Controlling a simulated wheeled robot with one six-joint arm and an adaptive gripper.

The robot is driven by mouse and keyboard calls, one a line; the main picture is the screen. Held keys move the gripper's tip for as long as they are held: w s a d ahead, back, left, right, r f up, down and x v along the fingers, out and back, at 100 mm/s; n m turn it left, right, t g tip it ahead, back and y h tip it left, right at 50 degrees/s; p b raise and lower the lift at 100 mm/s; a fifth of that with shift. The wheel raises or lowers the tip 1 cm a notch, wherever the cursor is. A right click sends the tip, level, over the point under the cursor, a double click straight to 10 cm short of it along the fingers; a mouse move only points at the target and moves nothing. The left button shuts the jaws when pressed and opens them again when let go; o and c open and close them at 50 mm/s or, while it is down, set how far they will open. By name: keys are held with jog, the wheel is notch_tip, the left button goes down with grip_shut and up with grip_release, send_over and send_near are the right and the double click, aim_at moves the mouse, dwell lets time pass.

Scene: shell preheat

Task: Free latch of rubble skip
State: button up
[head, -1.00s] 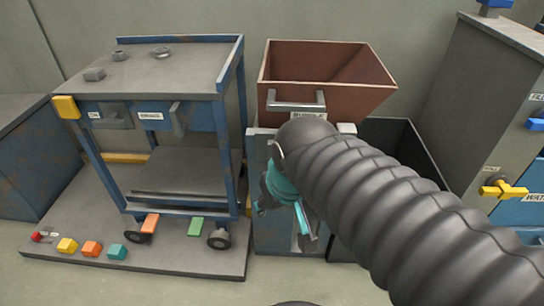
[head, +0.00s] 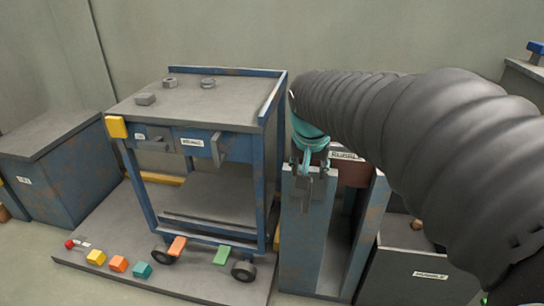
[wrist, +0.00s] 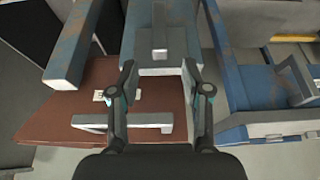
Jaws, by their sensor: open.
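The brown rubble skip (head: 355,173), with its label, sits between two blue-grey posts; my arm hides most of it in the head view. In the wrist view the skip (wrist: 60,130) shows a grey bar handle (wrist: 150,123). A grey lever, seemingly the latch (wrist: 159,32), lies on the near post (wrist: 145,70). My gripper (wrist: 160,68) is open, its two fingers apart on either side of this post, with the lever just beyond the fingertips. In the head view my gripper (head: 308,170) is at the top of the left post. I cannot tell whether it touches anything.
A blue cart (head: 205,110) with nuts on top stands close left on a grey platform (head: 105,235) carrying several coloured blocks. A dark labelled bin (head: 420,270) stands low to the right. A blue cabinet (head: 60,165) is at far left.

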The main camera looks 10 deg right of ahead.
aim_at(307, 192)
jog(key=b+x, duration=0.1)
jog(key=x, duration=1.1)
jog(key=shift+s, duration=0.1)
grip_shut()
